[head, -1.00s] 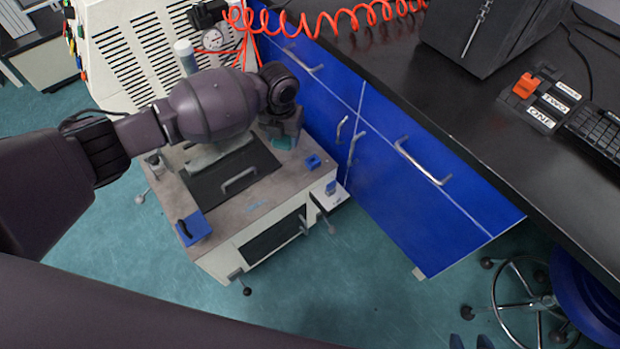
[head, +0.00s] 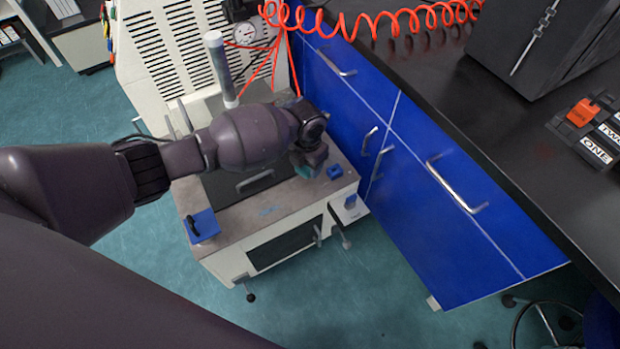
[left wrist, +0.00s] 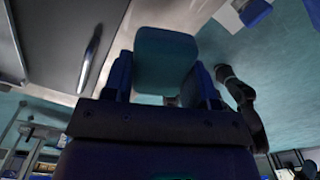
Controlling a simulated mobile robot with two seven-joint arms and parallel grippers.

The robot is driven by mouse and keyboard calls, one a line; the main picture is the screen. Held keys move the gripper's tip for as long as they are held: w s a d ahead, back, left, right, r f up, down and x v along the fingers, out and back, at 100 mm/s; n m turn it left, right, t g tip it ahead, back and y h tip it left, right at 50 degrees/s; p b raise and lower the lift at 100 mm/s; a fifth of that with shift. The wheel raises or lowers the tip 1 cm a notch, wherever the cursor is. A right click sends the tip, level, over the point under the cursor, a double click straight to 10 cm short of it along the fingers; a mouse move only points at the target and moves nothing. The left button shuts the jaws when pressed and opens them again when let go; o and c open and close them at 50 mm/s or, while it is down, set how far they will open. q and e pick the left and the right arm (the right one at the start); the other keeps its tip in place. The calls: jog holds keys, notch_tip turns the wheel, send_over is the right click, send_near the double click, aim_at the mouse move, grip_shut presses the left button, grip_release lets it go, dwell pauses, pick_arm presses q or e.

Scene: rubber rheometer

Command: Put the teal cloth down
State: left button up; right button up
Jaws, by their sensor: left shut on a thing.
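The teal cloth (head: 304,171) shows as a small teal patch under my left gripper (head: 309,163) in the head view, above the back right part of the machine's brown top. In the left wrist view, the folded teal cloth (left wrist: 167,60) sits between the two blue fingers of my left gripper (left wrist: 166,82), which is shut on it. I cannot tell whether the cloth touches the machine's top. My right gripper cannot be made out.
The low machine (head: 290,203) has a black panel with a handle, a small blue block (head: 335,172) and a blue plate (head: 201,224) on top. Blue cabinets (head: 440,225) and a black worktop (head: 440,85) stand right. A coiled orange hose (head: 345,25) hangs above.

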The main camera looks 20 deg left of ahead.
aim_at(308, 185)
pick_arm(q)
notch_tip(308, 185, down, 2)
jog(key=shift+f, duration=0.2)
jog(key=shift+f+b, duration=0.2)
jog(key=shift+b, duration=0.1)
notch_tip(308, 185, down, 4)
jog(key=shift+s+f+b, duration=0.1)
jog(key=shift+s+b, duration=0.05)
jog(key=shift+b, duration=0.5)
jog(key=shift+f, duration=0.65)
jog(key=shift+w+r, duration=0.2)
jog(key=shift+f+b, duration=0.25)
jog(key=shift+b, duration=0.05)
jog(key=o, duration=0.6)
jog(key=shift+r, duration=0.1)
pick_arm(e)
jog(key=shift+w+a+n, duration=0.25)
jog(key=shift+w+n, duration=0.2)
jog(key=shift+n, duration=0.05)
